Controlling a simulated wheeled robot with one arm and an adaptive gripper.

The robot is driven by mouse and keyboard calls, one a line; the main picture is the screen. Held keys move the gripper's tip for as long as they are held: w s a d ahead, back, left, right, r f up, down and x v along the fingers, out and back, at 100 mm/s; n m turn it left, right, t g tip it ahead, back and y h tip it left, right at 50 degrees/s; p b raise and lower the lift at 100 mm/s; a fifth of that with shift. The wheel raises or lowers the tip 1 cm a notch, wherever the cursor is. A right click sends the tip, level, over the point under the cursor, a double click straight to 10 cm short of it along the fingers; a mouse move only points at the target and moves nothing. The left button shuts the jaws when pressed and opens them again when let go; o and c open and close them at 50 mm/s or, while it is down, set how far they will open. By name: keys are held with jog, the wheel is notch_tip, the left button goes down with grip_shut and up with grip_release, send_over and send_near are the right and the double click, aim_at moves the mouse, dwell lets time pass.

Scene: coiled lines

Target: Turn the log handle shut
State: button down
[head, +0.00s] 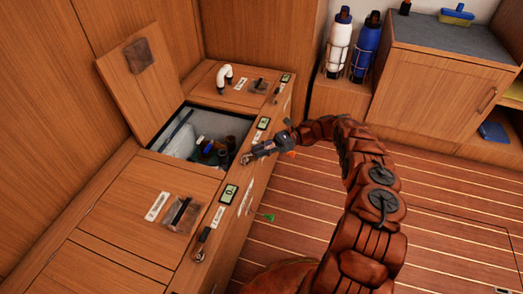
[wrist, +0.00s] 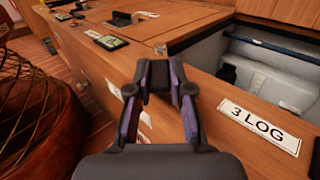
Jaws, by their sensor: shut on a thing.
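My gripper (head: 250,156) reaches from the right to the front edge of the wooden bench, beside the open locker. In the wrist view my gripper (wrist: 159,80) has its two dark fingers closed in on a thing at the bench edge. That thing is mostly hidden; I take it to be the log handle. A small metal piece (wrist: 160,49) shows just beyond the fingertips. A white label reading "3 LOG" (wrist: 260,124) lies on the bench edge to the right of the fingers. I cannot tell the handle's angle.
The open locker (head: 186,133) holds bottles, its lid (head: 138,85) leaning on the wall. Another handle (head: 202,243) sits nearer on the bench front. A white bottle (head: 338,45) and a blue bottle (head: 366,47) stand at the back.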

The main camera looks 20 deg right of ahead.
aim_at(261, 149)
jog(key=shift+d, duration=0.1)
jog(key=c, duration=1)
grip_release()
jog(key=shift+c, duration=0.2)
jog(key=shift+r, duration=0.1)
jog(key=shift+r, duration=4.9)
